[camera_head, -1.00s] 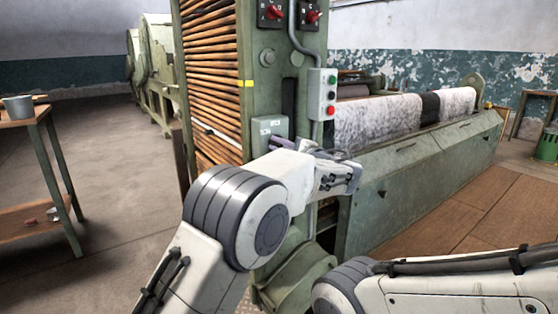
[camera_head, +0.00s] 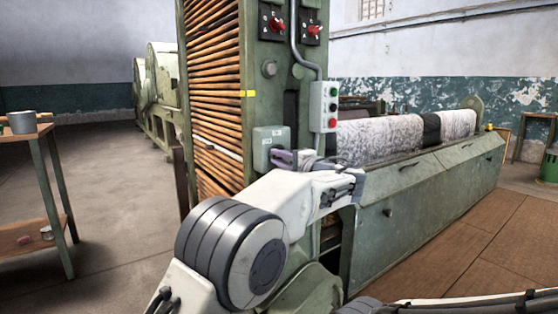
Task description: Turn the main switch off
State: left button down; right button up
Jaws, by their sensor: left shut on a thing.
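A grey switch box (camera_head: 269,143) with small pale labels is mounted on the front of the green machine post. I take it for the main switch. My left gripper (camera_head: 284,158), with purplish fingers, is at the box's lower right side. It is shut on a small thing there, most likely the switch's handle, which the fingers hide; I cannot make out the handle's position. My right gripper is out of the picture; only part of my right arm shows at the bottom right.
A push-button box (camera_head: 324,106) and red rotary knobs (camera_head: 276,24) sit above on the green post (camera_head: 270,95). Wooden slats (camera_head: 212,100) fill its left side. A long green machine with cloth rolls (camera_head: 380,141) extends right. A wooden table (camera_head: 35,133) stands left; floor there is open.

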pick_arm(q)
jog(key=c, duration=0.9)
grip_release()
jog(key=shift+o, duration=0.2)
jog(key=p+v, duration=0.2)
jog(key=v, duration=0.8)
jog(key=shift+s, duration=0.2)
jog(key=shift+f, duration=0.1)
